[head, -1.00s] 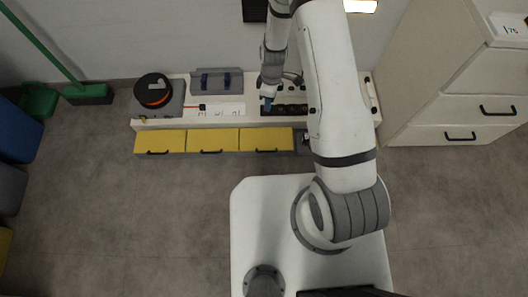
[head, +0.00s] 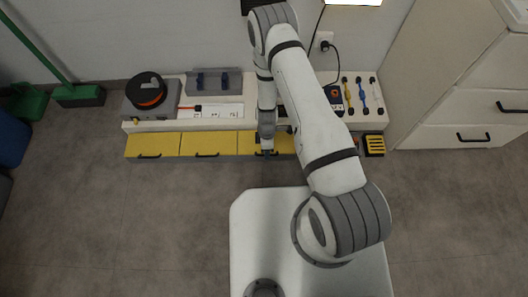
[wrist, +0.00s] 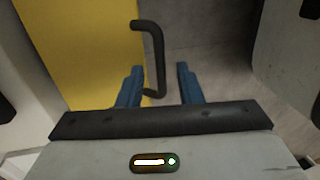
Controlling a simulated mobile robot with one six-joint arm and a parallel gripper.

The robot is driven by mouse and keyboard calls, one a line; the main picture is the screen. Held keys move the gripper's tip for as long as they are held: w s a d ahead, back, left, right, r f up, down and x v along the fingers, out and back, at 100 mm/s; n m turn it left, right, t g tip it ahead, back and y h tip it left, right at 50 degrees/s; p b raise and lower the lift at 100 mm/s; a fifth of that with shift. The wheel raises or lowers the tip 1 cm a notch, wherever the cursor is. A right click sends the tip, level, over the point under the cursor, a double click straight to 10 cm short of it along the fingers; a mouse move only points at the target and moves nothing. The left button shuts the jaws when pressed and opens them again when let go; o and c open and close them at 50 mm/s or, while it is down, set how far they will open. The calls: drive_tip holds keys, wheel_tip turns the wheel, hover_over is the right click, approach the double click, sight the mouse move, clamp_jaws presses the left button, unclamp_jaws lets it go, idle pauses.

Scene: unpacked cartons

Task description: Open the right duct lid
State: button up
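A row of three yellow lids runs along the front of the low white bench. The right duct lid (head: 285,142) is the rightmost one, in line with the others and looking shut; my arm covers part of it. Its black bar handle (wrist: 158,50) stands out from the yellow face (wrist: 85,45) in the wrist view. My gripper (wrist: 159,84) is open, with a blue finger on each side of the handle's lower part. Whether a finger touches the handle I cannot tell. In the head view my gripper (head: 266,152) is at the lid's front, the fingertips hard to make out.
The bench (head: 230,123) holds a black-and-orange round device (head: 147,91), a grey holder (head: 214,82) and coloured cables (head: 362,95). A yellow slotted block (head: 374,145) is right of the lids. A white drawer cabinet (head: 440,95) stands right. Floor in front is clear.

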drive_tip(key=shift+f, duration=0.35)
drive_tip(key=shift+c, duration=0.4)
clamp_jaws()
